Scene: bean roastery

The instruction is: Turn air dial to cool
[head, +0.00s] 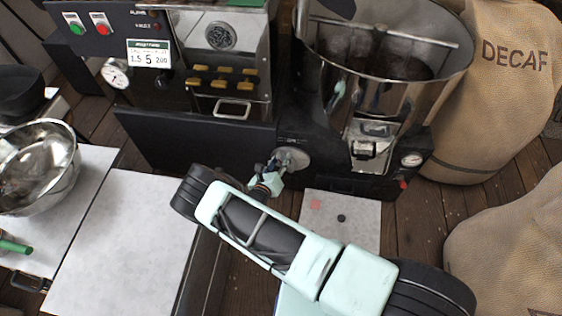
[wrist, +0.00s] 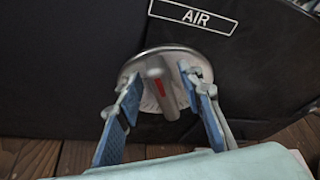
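The air dial (wrist: 148,100) is a round silver plate with a grey bar handle (wrist: 157,74) that carries a red mark. The white AIR label (wrist: 196,18) is on the black panel above it. The handle stands nearly upright, its top leaning slightly left in the wrist view. My gripper (wrist: 158,82) is open, one blue-padded finger on each side of the handle, with gaps visible. In the head view the dial (head: 293,158) is low on the black roaster front, with my gripper (head: 270,175) just in front of it, partly hiding it. No cool marking is readable.
The steel cooling drum (head: 385,85) stands right of the dial. Yellow-handled levers (head: 222,77) and a gauge (head: 116,73) are above left. A steel bowl (head: 38,170) and pale worktop (head: 130,240) are left. A DECAF sack (head: 500,95) stands right.

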